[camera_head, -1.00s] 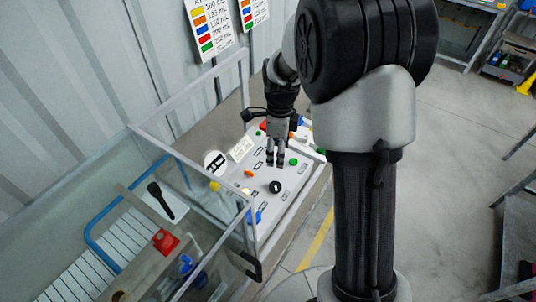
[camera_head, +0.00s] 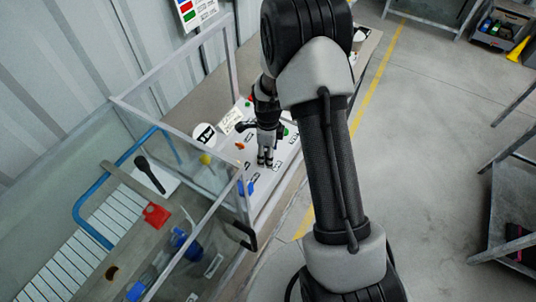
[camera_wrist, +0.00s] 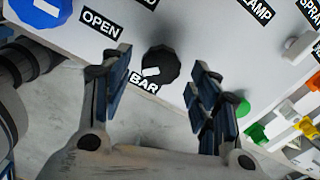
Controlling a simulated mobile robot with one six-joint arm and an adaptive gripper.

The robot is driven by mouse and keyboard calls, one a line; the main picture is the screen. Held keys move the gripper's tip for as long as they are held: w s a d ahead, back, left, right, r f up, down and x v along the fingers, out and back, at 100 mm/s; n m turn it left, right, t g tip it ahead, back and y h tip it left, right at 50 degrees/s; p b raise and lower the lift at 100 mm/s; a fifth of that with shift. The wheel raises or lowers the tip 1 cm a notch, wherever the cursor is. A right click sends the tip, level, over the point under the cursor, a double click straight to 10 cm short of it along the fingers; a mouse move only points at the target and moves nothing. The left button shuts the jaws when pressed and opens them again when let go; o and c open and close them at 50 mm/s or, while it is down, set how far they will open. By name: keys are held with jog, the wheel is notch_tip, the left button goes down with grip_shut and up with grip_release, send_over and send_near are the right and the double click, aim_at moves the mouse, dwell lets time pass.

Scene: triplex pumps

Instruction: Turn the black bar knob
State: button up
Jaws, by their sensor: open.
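The black bar knob (camera_wrist: 160,66) is a round, dark knob with a white mark, on the light grey panel, with a "BAR" label beside it in the wrist view. My gripper (camera_wrist: 162,82) is open, with one finger on each side of the knob in that view. I cannot tell whether the fingertips touch it. In the head view my gripper (camera_head: 265,160) points down at the control panel (camera_head: 272,182), and the knob is hidden behind it.
A blue knob (camera_wrist: 36,8) with an "OPEN" label and a green button (camera_wrist: 243,108) lie near the bar knob. A glass-walled enclosure (camera_head: 215,75) stands left of the panel. A black handle (camera_head: 243,235) sticks out at its front corner. Open floor (camera_head: 440,110) lies right.

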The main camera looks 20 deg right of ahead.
jog(key=shift+f, duration=0.5)
jog(key=c, duration=1.1)
